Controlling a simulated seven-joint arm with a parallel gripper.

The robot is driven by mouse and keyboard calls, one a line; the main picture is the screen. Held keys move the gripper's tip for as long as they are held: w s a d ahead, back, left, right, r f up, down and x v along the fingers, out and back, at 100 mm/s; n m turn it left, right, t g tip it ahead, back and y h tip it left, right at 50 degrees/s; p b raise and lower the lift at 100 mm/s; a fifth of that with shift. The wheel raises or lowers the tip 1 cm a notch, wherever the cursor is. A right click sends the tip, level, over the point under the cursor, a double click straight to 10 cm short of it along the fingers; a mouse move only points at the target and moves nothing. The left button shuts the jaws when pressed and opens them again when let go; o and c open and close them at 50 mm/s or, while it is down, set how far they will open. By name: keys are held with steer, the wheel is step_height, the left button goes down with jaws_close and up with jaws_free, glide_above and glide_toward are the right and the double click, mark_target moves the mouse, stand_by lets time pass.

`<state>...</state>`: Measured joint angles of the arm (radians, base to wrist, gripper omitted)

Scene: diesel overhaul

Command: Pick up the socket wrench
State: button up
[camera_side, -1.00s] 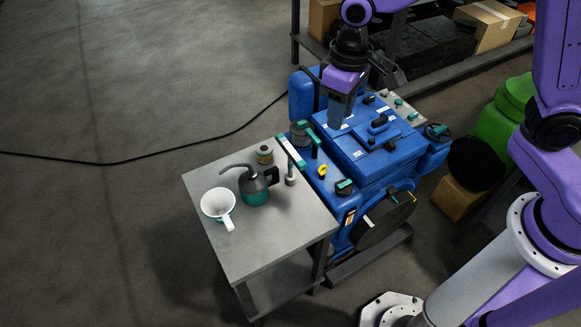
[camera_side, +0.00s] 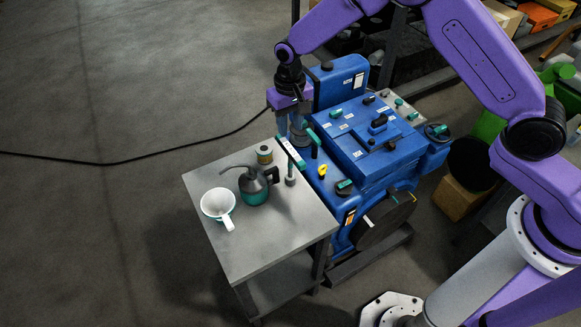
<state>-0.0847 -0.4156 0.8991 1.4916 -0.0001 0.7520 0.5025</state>
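The socket wrench (camera_side: 290,153) has a long teal and pale bar on top and a grey shaft with a round socket end below. It stands at the right edge of the grey side table (camera_side: 270,253), beside the blue engine. My gripper (camera_side: 291,131) points down just behind the far end of the wrench's bar. Its fingers look apart with nothing held between them. It partly covers a round grey part of the engine behind the wrench. Whether a finger touches the wrench cannot be told.
On the table are a teal oil can (camera_side: 254,188) with a thin spout, a white funnel (camera_side: 218,205) and a small tin (camera_side: 264,154). The blue engine (camera_side: 370,145) stands close on the right. The table's front part is clear.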

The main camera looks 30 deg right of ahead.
glide_above(290, 176)
steer(key=f, duration=1.3)
steer(key=shift+w+d, duration=0.25)
steer(key=shift+w, duration=0.05)
steer(key=shift+c, duration=0.3)
jaws_close()
